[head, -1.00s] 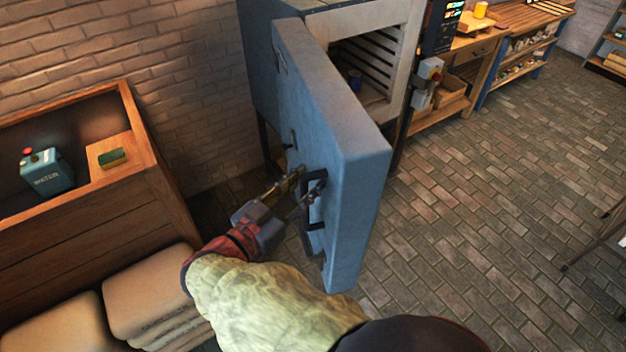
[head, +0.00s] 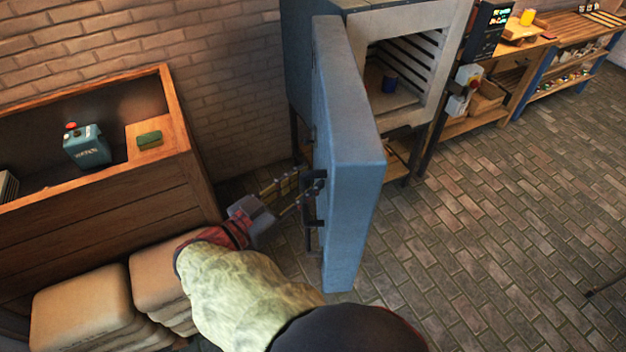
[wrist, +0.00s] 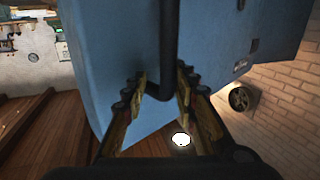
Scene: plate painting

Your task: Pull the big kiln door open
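The big kiln door (head: 352,190) is a thick blue slab. It stands swung wide out from the kiln (head: 425,60), whose chamber with ridged walls is exposed. The black handle (head: 309,215) is on the door's outer face, facing left. My gripper (head: 304,187) is at the upper part of the handle. In the wrist view the dark handle bar (wrist: 167,55) comes down between the two spread fingers of my gripper (wrist: 160,88). The fingers are apart, with a gap to the left of the bar. Contact at the right finger is unclear.
A control box (head: 463,90) is right of the kiln.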

